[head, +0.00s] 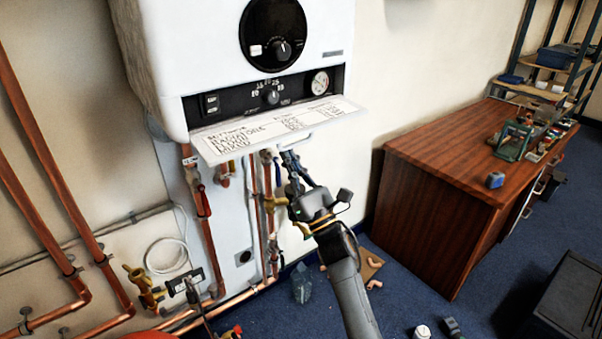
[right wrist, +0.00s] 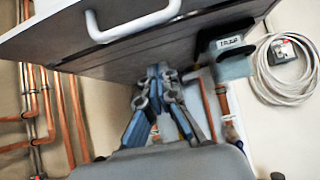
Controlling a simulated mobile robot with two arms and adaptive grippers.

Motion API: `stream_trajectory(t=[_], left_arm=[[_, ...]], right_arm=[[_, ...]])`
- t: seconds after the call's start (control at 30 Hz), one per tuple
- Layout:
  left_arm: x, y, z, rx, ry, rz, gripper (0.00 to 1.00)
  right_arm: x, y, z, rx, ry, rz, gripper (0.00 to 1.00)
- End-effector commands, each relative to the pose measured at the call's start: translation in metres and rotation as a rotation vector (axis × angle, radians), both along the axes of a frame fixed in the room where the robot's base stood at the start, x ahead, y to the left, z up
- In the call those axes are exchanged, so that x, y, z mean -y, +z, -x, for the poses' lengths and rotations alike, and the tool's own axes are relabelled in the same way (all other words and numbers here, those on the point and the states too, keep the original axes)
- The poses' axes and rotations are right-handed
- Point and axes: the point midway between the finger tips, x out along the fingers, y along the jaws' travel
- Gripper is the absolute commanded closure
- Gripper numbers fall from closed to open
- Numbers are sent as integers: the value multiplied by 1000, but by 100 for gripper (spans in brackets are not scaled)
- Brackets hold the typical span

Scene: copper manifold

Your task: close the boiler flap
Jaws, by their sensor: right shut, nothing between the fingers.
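The boiler flap (head: 270,130) is a white panel with handwritten lettering at the bottom front of the white boiler (head: 180,50). It stands open, tilted outward below the dark control panel (head: 262,94). My right gripper (head: 287,158) is shut and empty, just below the flap's front right part. In the right wrist view its fingertips (right wrist: 158,75) are close beneath the flap's underside; contact cannot be told. My left gripper is not in view.
Copper pipes (head: 203,215) and valves run down the wall under the boiler. A wooden cabinet (head: 440,205) with tools on top stands right. A black box (head: 565,300) sits at the lower right. Small parts lie on the blue floor.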

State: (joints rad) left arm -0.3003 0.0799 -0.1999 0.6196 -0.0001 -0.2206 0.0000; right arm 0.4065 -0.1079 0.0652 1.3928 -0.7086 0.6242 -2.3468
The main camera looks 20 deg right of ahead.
Motion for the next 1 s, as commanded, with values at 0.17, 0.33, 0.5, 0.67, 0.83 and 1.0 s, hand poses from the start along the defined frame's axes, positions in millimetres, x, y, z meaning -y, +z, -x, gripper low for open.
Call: stream_trajectory(t=[0.17, 0.33, 0.5, 0.67, 0.83, 1.0], left_arm=[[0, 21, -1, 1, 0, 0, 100], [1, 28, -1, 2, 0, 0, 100], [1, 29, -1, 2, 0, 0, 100], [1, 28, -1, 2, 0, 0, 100], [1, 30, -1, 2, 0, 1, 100], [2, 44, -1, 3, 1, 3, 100]], right_arm=[[6, 18, 13, -1, -1, 3, 100], [10, 23, 25, 0, 0, 2, 100], [12, 24, 28, 0, 1, 1, 100], [12, 23, 28, 0, 1, 1, 100], [13, 25, 28, -3, 1, 2, 100], [20, 30, 30, -32, 0, 17, 100]])
